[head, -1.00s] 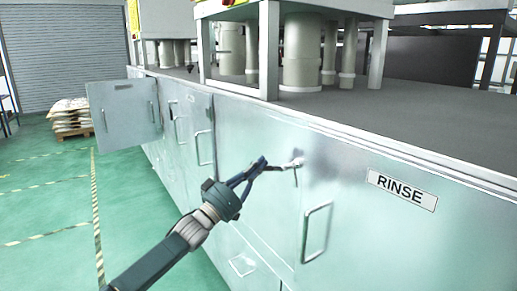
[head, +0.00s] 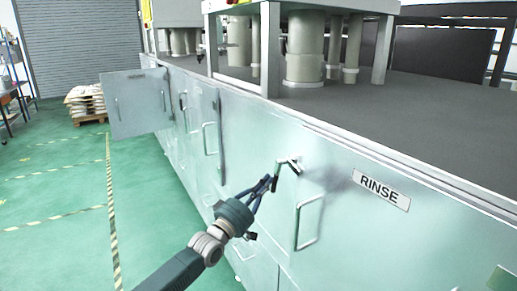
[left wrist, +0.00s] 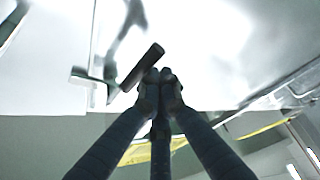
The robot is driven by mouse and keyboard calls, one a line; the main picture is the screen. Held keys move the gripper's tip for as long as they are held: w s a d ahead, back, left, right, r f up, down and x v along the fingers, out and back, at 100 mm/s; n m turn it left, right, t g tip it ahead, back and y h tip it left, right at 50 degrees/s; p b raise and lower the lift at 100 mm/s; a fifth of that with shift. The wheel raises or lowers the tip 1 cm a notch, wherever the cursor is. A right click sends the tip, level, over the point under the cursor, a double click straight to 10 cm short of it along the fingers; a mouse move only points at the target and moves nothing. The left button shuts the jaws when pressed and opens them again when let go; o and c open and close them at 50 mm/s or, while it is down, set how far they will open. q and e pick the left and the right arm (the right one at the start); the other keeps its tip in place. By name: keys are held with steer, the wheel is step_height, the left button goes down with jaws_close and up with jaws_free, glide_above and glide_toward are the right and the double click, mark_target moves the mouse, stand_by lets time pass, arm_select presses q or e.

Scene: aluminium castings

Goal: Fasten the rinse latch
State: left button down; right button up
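The rinse latch (head: 288,163) is a small metal piece on the cabinet front, left of the RINSE label (head: 382,189). Its arm bends downward at the left, close to my fingertips. My left gripper (head: 268,185) is just below and left of the latch, with its fingers closed together. In the left wrist view the fingertips (left wrist: 159,76) meet, and the dark latch bar (left wrist: 142,67) runs slanted right beside them. Nothing shows clearly between the fingers; whether they touch the bar is unclear. My right gripper is not in view.
A handle (head: 308,224) sticks out below the latch. Farther along the cabinet, another door (head: 135,104) stands open into the aisle. The green floor (head: 65,185) at left is clear. Sacks on a pallet (head: 87,103) stand far back.

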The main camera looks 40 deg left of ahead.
arm_select(q)
steer(key=shift+s+d+f, duration=0.2)
steer(key=shift+d, duration=0.3)
steer(key=shift+s+d+f, duration=0.2)
steer(key=shift+d, duration=0.3)
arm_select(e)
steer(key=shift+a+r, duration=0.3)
arm_select(q)
steer(key=shift+d, duration=0.1)
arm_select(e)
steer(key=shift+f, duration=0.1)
